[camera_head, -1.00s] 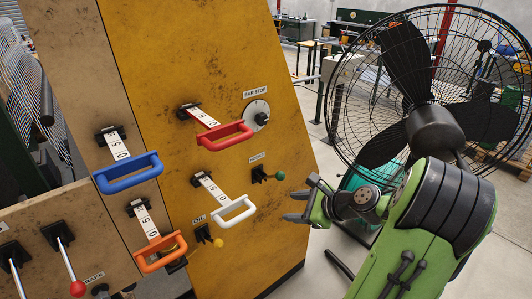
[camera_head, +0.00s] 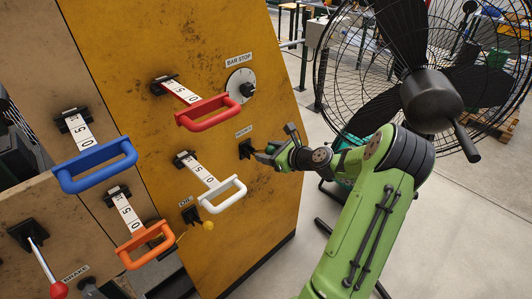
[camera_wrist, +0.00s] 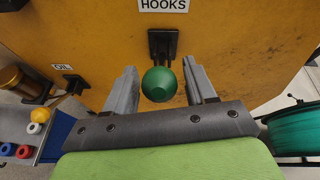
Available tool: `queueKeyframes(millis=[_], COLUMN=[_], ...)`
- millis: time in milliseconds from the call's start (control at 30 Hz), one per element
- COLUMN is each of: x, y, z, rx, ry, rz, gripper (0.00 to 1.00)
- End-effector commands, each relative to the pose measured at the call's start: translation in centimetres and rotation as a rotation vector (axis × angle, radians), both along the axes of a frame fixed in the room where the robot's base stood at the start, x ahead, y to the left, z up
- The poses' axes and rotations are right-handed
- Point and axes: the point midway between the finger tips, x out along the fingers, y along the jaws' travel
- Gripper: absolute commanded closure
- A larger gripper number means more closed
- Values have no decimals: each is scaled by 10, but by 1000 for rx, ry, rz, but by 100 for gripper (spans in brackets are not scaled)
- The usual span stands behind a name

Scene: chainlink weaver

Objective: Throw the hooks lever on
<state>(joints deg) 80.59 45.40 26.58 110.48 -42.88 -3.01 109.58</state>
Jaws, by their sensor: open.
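The hooks lever has a green ball knob (camera_wrist: 159,84) and a black mount on the yellow panel, under a HOOKS label (camera_wrist: 163,5). In the head view my gripper (camera_head: 264,154) is at the lever's black mount (camera_head: 246,149), and the knob is hidden there behind the fingers.
The white handle (camera_head: 222,195) and the yellow-knobbed OIL lever (camera_head: 208,225) are left of my gripper. The red handle (camera_head: 207,113) and BAR STOP dial (camera_head: 240,86) are above. A large caged fan (camera_head: 430,95) stands close on the right.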

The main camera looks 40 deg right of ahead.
Motion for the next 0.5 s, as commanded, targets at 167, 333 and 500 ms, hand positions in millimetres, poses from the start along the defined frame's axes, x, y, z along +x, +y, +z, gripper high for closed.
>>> queueKeyframes(millis=[167, 333, 500], x=[13, 13, 13], y=[1, 1, 1], z=[-5, -5, -5], rx=[0, -1, 0], ry=[0, 1, 1], rz=[-1, -2, -1], gripper=[45, 45, 64])
